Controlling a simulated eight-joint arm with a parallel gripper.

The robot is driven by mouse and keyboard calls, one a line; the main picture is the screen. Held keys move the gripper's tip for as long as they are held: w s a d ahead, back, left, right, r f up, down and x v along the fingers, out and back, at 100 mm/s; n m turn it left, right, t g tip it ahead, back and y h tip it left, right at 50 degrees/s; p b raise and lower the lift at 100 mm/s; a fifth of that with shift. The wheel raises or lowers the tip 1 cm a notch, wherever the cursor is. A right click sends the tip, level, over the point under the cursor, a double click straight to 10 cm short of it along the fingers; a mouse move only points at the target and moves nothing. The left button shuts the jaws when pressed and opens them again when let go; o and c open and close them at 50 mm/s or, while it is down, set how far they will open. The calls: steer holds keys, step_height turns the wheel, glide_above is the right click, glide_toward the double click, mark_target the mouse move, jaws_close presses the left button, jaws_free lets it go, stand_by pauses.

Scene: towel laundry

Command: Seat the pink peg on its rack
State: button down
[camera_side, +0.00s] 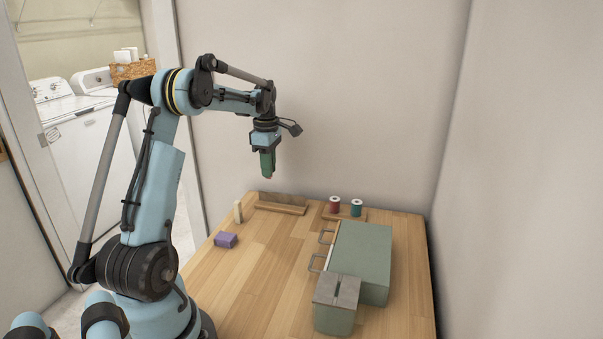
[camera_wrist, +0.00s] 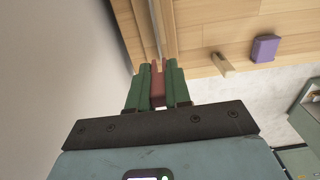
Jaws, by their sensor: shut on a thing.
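My gripper (camera_side: 267,168) is raised above the back of the table, with its fingers pointing down. In the wrist view its green fingers (camera_wrist: 157,72) are shut on the pink peg (camera_wrist: 157,88), a dull reddish-pink bar between them. In the side view the fingers hide nearly all of the peg. A low wooden rack (camera_side: 281,209) with a raised back lies at the table's back edge, below my gripper and apart from it. Part of the rack shows beyond the fingertips in the wrist view (camera_wrist: 163,28). Its slots cannot be made out.
A cream block (camera_side: 238,211) stands left of the rack, with a purple block (camera_side: 226,240) nearer. Red (camera_side: 335,205) and teal (camera_side: 356,207) spools stand right. A green cabinet (camera_side: 362,255) with handles and a slotted box (camera_side: 335,310) fill the right side. The table's middle is clear.

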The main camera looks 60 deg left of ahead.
steer(key=shift+f, duration=1.85)
steer(key=shift+f, duration=1.9)
stand_by(1.2)
steer(key=c, duration=1)
jaws_free()
steer(key=shift+o, duration=0.4)
steer(key=o, duration=0.4)
steer(key=shift+r, duration=0.15)
steer(key=shift+r, duration=3.4)
